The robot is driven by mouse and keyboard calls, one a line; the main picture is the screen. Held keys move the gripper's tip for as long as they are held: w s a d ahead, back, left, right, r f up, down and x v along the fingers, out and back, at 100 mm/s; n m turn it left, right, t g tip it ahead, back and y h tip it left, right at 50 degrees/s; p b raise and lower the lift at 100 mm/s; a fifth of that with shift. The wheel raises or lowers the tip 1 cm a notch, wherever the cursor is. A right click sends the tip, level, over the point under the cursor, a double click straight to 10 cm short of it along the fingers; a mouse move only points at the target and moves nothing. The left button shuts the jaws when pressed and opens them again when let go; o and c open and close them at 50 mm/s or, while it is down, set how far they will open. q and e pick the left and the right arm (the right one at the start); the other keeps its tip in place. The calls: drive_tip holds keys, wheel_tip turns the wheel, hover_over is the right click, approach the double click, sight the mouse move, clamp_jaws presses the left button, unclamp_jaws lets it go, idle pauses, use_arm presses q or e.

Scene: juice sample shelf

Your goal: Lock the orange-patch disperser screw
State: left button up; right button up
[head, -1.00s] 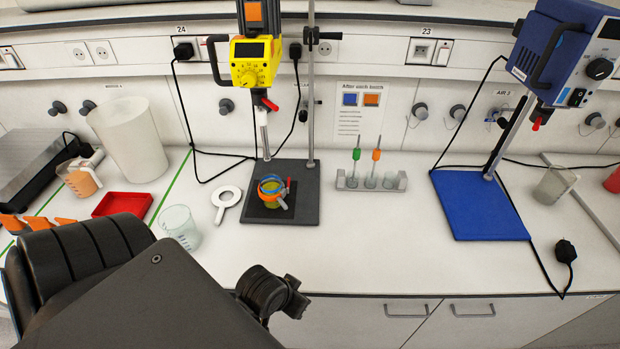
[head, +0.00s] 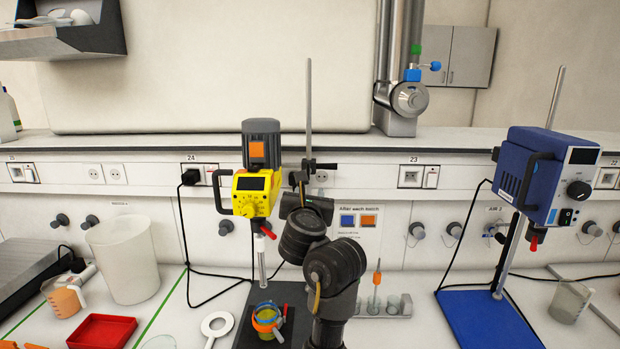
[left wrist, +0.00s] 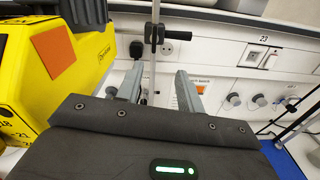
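The yellow disperser (head: 252,192) with an orange patch (head: 257,149) hangs on a stand rod (head: 309,100). In the left wrist view its yellow body and orange patch (left wrist: 53,51) fill the left side. A dark clamp with a black knob (head: 327,166) sits on the rod right of the motor; the clamp also shows in the left wrist view (left wrist: 154,33). A red-tipped part (head: 268,230) is below the disperser body. My left gripper (head: 302,190) is just below the clamp in the head view; in the left wrist view its fingers (left wrist: 160,76) are apart and empty. My right gripper is out of view.
A cup with blue and orange rings (head: 267,319) stands below the disperser shaft. A tube rack (head: 383,307) is to the right, partly behind my arm. The blue disperser (head: 545,175) stands farther right above its blue base plate (head: 487,320). A red tray (head: 101,331) is left.

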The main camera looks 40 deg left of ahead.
sight(308, 171)
use_arm(q)
drive_tip(key=w+a, duration=0.2)
drive_tip(key=w+a+r+n+p, duration=0.1)
drive_tip(key=w+a, duration=0.2)
drive_tip(key=w+a+n, duration=0.1)
drive_tip(key=w+a, duration=0.1)
drive_tip(key=w, duration=0.1)
drive_tip(key=shift+w+a+r+p, duration=0.15)
drive_tip(key=shift+w+a+p, duration=0.05)
drive_tip(key=shift+p, duration=0.2)
clamp_jaws()
idle(0.3)
